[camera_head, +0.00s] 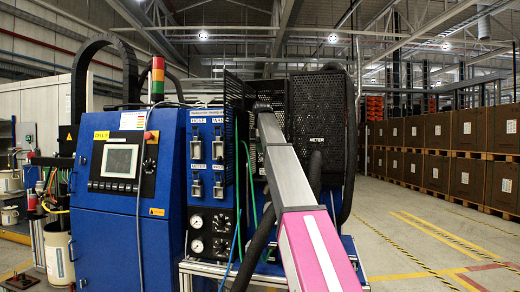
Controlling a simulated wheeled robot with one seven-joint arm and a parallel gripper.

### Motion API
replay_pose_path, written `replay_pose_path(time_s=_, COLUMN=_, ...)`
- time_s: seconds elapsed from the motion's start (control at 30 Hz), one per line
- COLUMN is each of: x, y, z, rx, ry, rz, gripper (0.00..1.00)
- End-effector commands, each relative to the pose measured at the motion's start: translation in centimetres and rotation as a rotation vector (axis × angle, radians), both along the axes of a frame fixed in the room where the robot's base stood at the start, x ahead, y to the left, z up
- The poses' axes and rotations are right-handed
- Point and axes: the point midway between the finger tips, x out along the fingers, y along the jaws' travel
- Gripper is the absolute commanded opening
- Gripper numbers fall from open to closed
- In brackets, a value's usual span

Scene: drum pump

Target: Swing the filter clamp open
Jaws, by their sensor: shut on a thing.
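The blue pump machine (165,215) stands in front of me, with a panel of several small grey switches or latches (196,181) and round gauges (197,246) on its right part. I cannot pick out the filter clamp for certain. My arm, pink near me and silver beyond, reaches from the lower right up to the black mesh guard (320,115). It covers part of the machine behind it. The jaws of my gripper do not show; the far end of the arm is dark and small against the guard.
Hoses and cables, including a thick black hose (262,240), hang around my arm. A control screen (120,161) and a signal light (158,78) are on the left cabinet. Stacked brown crates (437,150) line the right. The marked floor (415,240) there is clear.

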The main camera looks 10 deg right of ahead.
Motion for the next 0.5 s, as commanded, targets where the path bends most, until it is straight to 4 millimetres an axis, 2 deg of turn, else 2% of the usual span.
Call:
replay_pose_path(time_s=0.03, x=-0.20, y=-0.04, z=-0.04, rx=0.000, ry=0.004, rz=-0.005, gripper=0.29)
replay_pose_path(time_s=0.1, x=-0.19, y=-0.04, z=-0.04, rx=0.000, ry=0.004, rz=-0.005, gripper=0.45)
replay_pose_path(time_s=0.5, x=0.41, y=0.07, z=0.02, rx=0.000, ry=0.002, rz=-0.037, gripper=0.45)
